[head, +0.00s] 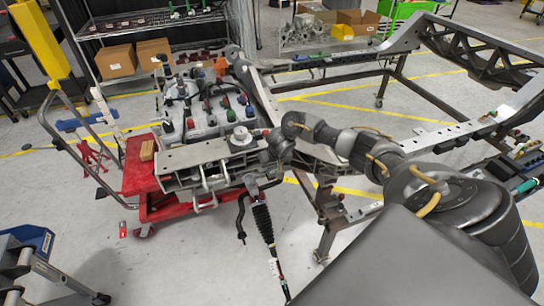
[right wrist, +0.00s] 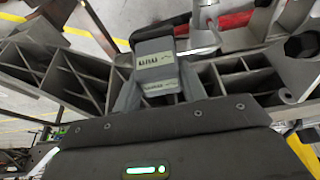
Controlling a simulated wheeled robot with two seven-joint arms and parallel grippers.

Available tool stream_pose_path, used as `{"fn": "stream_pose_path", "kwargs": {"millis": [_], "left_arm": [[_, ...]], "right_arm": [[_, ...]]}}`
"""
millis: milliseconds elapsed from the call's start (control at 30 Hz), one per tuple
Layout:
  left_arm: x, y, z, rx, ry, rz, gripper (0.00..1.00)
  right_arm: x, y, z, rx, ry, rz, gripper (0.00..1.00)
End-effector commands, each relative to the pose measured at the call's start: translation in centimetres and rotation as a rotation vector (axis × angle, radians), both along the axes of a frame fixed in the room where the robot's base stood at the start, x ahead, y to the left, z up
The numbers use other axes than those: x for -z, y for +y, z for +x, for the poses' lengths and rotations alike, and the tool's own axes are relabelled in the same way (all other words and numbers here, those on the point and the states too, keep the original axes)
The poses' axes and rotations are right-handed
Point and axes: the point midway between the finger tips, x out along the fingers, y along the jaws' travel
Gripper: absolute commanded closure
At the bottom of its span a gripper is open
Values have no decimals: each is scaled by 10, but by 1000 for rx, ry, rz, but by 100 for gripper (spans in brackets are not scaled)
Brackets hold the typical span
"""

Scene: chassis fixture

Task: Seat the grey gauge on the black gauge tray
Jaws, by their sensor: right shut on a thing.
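The grey gauge (right wrist: 155,62) is a boxy piece with dark marks on its face. It sits between the fingers of my right gripper (right wrist: 158,88), which is shut on it. Metal framework lies behind and below it in the right wrist view; whether it touches anything is unclear. In the head view, my right gripper (head: 268,146) is beside the engine assembly, and the gauge cannot be clearly made out there. I cannot pick out the black gauge tray with certainty in either view. My left gripper is not in view.
The engine assembly (head: 205,115) stands on a red cart (head: 140,170) at left centre. The grey chassis frame (head: 430,140) extends to the right. A dark rack with small parts (head: 522,165) is at the right edge.

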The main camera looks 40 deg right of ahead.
Motion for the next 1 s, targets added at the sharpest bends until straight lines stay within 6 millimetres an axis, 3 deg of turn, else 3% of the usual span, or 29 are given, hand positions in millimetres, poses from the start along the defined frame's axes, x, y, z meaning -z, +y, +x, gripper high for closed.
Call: {"fn": "stream_pose_path", "kwargs": {"millis": [133, 167, 333, 833, 1000], "left_arm": [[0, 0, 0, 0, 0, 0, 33], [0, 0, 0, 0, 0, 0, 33], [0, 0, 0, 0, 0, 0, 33], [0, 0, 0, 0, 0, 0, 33], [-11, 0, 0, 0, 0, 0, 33]], "right_arm": [[-2, 0, 1, 1, -3, 0, 90], [-2, 0, 1, 1, -3, 0, 57], [-1, 0, 1, 1, -2, 1, 35], [0, 0, 0, -1, 1, 0, 33], [-8, 1, -2, 0, 0, 0, 33]]}}
